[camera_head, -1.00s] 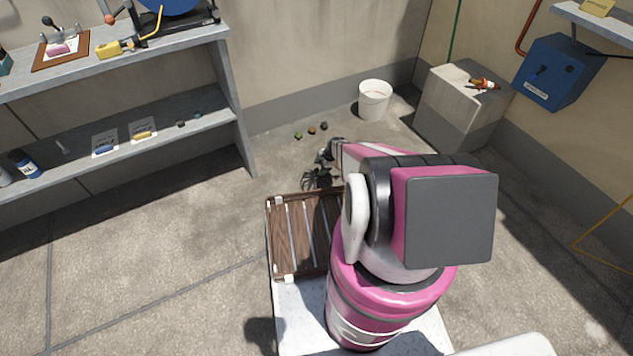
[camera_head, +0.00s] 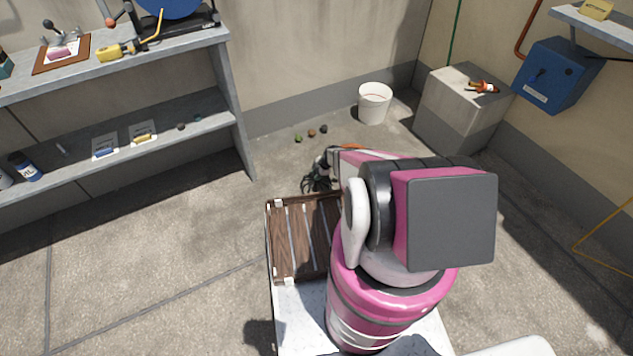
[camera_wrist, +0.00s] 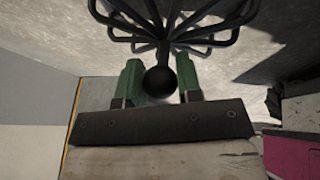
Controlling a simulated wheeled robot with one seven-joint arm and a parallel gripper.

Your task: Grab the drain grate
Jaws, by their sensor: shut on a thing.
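The drain grate is a black cage of bent wires with a round ball knob. In the wrist view its wires (camera_wrist: 168,28) fan out at the top, and the ball sits between the two green fingers of my gripper (camera_wrist: 160,78). The gripper is shut on the grate at this knob. In the head view the grate (camera_head: 316,180) shows small and dark just beyond the brown slatted tray, with my gripper (camera_head: 329,160) at it. My arm hides part of the gripper. I cannot tell whether the grate touches the floor.
The brown slatted tray (camera_head: 292,240) lies on my base, partly behind my arm. A white bucket (camera_head: 374,103) and several small round bits (camera_head: 311,133) are on the floor beyond. A grey shelf (camera_head: 150,137) stands left, a concrete block (camera_head: 452,115) right. The left floor is clear.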

